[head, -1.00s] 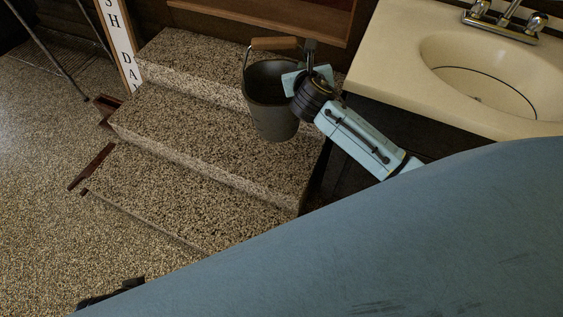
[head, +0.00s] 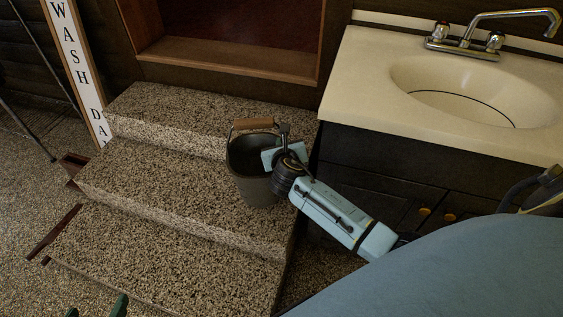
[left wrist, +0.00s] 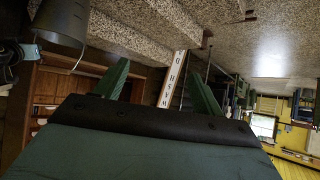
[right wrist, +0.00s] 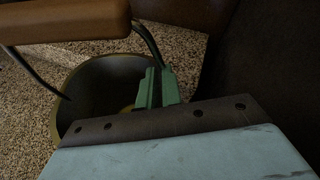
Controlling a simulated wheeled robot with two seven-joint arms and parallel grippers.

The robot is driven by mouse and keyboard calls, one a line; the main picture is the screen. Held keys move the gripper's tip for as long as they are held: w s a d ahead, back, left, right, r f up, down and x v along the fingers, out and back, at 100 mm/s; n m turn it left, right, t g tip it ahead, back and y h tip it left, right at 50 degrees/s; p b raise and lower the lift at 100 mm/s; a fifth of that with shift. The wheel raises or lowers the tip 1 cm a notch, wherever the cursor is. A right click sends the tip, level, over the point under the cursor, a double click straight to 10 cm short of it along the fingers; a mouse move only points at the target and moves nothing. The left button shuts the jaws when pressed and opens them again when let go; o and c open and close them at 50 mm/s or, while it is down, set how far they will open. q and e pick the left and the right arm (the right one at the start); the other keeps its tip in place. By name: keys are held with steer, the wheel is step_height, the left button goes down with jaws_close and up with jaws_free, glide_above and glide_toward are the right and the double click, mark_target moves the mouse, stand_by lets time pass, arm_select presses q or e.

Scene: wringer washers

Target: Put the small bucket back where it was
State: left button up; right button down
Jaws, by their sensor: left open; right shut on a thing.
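In the right wrist view the closed green fingers (right wrist: 156,75) meet the wire above the bucket's open mouth (right wrist: 95,85). I cannot tell whether the bucket's base touches a step. My left gripper (head: 97,308) is open and empty at the bottom left; the left wrist view shows its spread fingers (left wrist: 160,68), with the bucket (left wrist: 62,22) off to one side.
Speckled stone steps (head: 150,185) rise to a wooden cabinet opening (head: 235,45). A vanity with a cream sink top (head: 350,90) stands close on the right, near my right arm. A "WASH DAY" sign (head: 75,65) leans at the left. The lower steps are clear.

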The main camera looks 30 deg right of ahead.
step_height(320, 180, down, 6)
steer(key=b, duration=0.3)
steer(key=shift+r+b, duration=0.2)
steer(key=shift+b, duration=0.2)
arm_select(q)
steer(key=w+d+r+t+h, duration=0.1)
steer(key=d+r+t+h, duration=0.1)
steer(key=r+t, duration=0.3)
steer(key=w+d+r+t+h, duration=0.1)
steer(key=w+d+r+t, duration=0.1)
steer(key=r+t, duration=0.4)
steer(key=shift+w+r+m+h, duration=0.3)
steer(key=shift+r+h, duration=0.1)
steer(key=shift+r, duration=1.95)
arm_select(e)
steer(key=shift+f, duration=0.1)
steer(key=shift+f, duration=0.1)
steer(key=c, duration=1.9)
jaws_free()
steer(key=shift+f, duration=0.1)
steer(key=shift+c, duration=0.2)
steer(key=o, duration=0.4)
steer(key=shift+c, duration=0.2)
arm_select(q)
steer(key=shift+r, duration=0.1)
steer(key=shift+d, duration=0.1)
